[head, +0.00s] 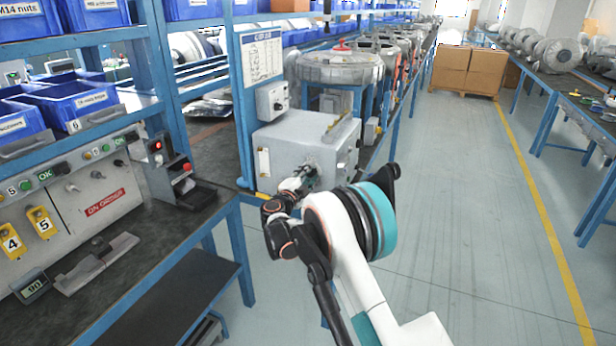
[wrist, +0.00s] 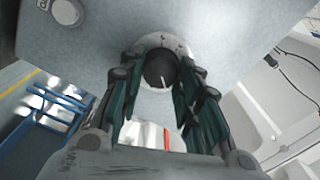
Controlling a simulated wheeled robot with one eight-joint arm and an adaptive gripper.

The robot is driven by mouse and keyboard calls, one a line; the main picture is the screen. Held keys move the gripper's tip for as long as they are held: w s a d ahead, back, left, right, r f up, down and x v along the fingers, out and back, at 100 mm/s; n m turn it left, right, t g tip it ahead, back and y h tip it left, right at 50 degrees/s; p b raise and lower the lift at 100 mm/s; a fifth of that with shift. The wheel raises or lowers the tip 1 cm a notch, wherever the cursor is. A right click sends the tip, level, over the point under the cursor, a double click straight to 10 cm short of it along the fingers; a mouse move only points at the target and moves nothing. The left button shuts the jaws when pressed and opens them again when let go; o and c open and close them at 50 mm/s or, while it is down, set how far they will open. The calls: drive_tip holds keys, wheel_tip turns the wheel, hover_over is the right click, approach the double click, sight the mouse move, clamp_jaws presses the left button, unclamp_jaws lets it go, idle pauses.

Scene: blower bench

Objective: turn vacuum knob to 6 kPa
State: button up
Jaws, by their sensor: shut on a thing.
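The dark round knob (wrist: 160,69) sits on a pale round plate on the face of a grey box (wrist: 235,32). A short white pointer line shows on the knob. Scale numbers cannot be read. My gripper (wrist: 159,82) has a finger on either side of the knob and is shut on it. In the head view the grey box (head: 284,136) stands at the middle, and my gripper (head: 308,178) reaches its front face. The knob is hidden there behind the gripper.
A second pale round fitting (wrist: 67,11) is on the same box face, at upper left. A workbench (head: 170,225) with a control panel (head: 95,190) is at the left. Cardboard boxes (head: 468,68) stand at the back. The aisle floor (head: 455,190) at the right is clear.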

drive_tip(key=o, duration=1)
drive_tip(key=shift+o, duration=0.2)
drive_tip(key=v, duration=1.2)
